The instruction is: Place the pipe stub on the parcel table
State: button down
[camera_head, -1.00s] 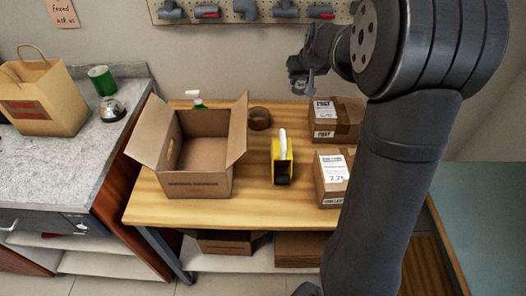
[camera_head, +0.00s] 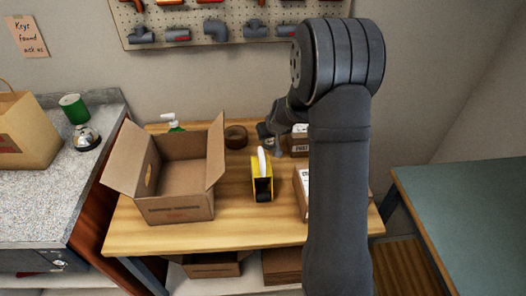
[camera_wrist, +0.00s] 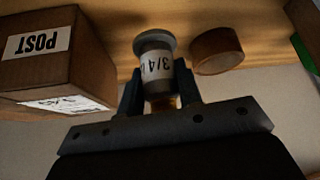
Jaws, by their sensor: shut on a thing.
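The pipe stub (camera_wrist: 154,66) is a short grey piece with a wide rim and a white label reading "3/4". In the wrist view it sits between the two fingers of my gripper (camera_wrist: 158,92), which is shut on it. In the head view my gripper (camera_head: 272,137) is over the back of the wooden parcel table (camera_head: 190,234), between the brown tape roll and the rear parcel. My arm partly hides this area. I cannot tell whether the stub touches the tabletop.
The brown tape roll (camera_head: 236,137) and rear parcel (camera_wrist: 60,62) flank the stub. An open carton (camera_head: 180,209), yellow tape dispenser (camera_head: 262,185) and spray bottle (camera_head: 173,122) stand on the table. A front parcel (camera_head: 302,190) is partly hidden by my arm. The front strip is clear.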

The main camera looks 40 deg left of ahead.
aim_at(270, 145)
jog(key=shift+f, duration=2.55)
jog(key=shift+f, duration=0.1)
jog(key=c, duration=1)
grip_release()
jog(key=shift+f, duration=0.1)
jog(key=shift+r, duration=0.35)
jog(key=v, duration=1.1)
jog(key=shift+s+d+r, duration=0.15)
jog(key=shift+d+r, duration=0.05)
jog(key=shift+d, duration=0.05)
